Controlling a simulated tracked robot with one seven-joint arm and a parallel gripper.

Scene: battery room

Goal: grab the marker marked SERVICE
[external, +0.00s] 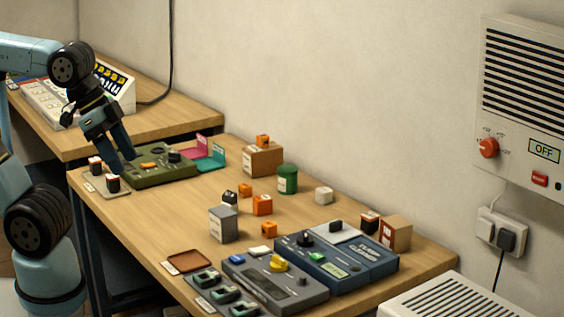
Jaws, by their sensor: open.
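My gripper (122,162) points down at the left end of the front table, its fingers apart and nothing seen between them. The fingertips overlap the left end of an olive-green panel (160,179) in the picture. Two small dark blocks with pale labels, one at the back (95,165) and one at the front (113,183), stand on a pale plate (121,193) just left of the fingers. I cannot read SERVICE on anything, so I cannot tell which thing is the marker. Whether the fingers touch anything is unclear.
Pink and teal holders (208,155) stand behind the panel. A cardboard box (263,160), a green can (287,179) and several orange blocks stand mid-table. Grey (274,291) and blue (355,271) control panels fill the front right. The table between the olive panel and grey box (223,223) is clear.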

